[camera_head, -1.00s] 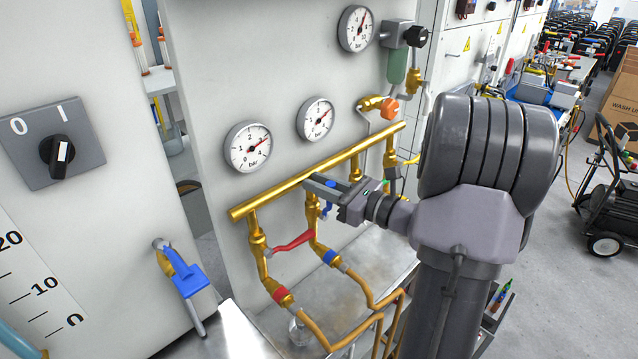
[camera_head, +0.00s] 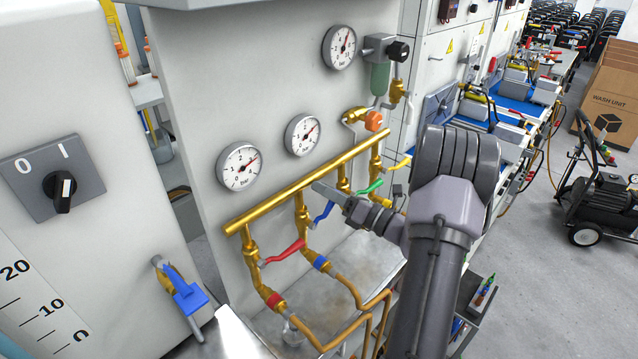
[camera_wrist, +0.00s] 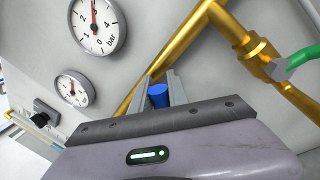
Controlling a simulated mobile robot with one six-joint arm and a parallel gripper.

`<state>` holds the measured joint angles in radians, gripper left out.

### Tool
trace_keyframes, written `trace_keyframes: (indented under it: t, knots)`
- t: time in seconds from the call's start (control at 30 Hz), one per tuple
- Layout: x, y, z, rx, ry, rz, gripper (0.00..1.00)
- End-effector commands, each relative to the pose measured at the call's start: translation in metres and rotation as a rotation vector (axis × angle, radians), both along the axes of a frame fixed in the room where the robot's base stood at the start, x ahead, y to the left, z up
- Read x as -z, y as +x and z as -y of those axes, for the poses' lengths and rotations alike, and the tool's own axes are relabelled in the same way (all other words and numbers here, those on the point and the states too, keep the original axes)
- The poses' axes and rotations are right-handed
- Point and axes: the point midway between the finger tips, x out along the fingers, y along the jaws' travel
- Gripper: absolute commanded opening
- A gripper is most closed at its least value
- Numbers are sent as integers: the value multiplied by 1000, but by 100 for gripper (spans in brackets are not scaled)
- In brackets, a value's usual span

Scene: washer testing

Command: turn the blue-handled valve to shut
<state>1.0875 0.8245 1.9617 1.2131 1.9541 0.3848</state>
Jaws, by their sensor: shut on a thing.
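The blue handle (camera_head: 324,212) belongs to the second valve on the brass manifold (camera_head: 290,194) and slants up to the right, out from its brass drop pipe (camera_head: 303,222). My gripper (camera_head: 326,191) is at the handle's outer end. In the wrist view the blue handle's end (camera_wrist: 158,95) sits between the two grey fingers of my gripper (camera_wrist: 162,90), which are shut on it. My gripper partly hides the handle's outer end in the head view.
A red handle (camera_head: 284,252) is close on the left; green (camera_head: 369,187) and yellow (camera_head: 400,164) handles are on the right. Pressure gauges (camera_head: 240,167) are on the panel above. A separate blue lever (camera_head: 188,294) is on the left cabinet. A metal shelf (camera_head: 345,262) lies below.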

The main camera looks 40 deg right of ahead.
Motion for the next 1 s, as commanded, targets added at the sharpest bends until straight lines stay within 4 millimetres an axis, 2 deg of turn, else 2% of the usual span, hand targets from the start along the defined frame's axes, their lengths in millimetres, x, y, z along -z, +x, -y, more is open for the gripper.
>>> trace_keyframes:
  t: [0.5, 1.0]
  knots:
    - [33, 2, 28, 1, 482, -38, 0]
    - [63, 3, 32, 0, 813, -64, 0]
